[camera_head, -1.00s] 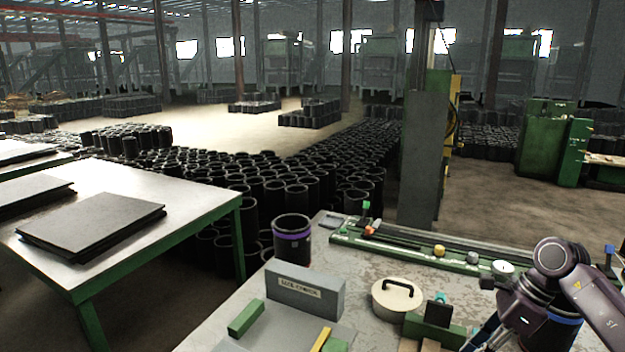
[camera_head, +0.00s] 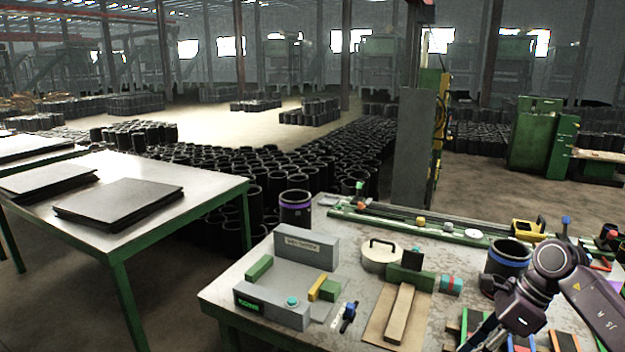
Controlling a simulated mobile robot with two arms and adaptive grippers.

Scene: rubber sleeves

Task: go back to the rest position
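My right arm comes in from the lower right, bent. Its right gripper (camera_head: 480,340) is only partly in view at the bottom edge, and its fingers cannot be made out. My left gripper is not in view. A black sleeve with a blue band (camera_head: 508,258) stands upright on the worktable, behind my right arm and partly covered by it.
The worktable (camera_head: 236,284) holds a grey fixture (camera_head: 306,247), a round lidded pot (camera_head: 381,257), a wooden board (camera_head: 400,315), a long green rail (camera_head: 400,222) and a yellow tool (camera_head: 527,230). Another table (camera_head: 200,166) with dark sheets stands left. Many black sleeves fill the floor behind.

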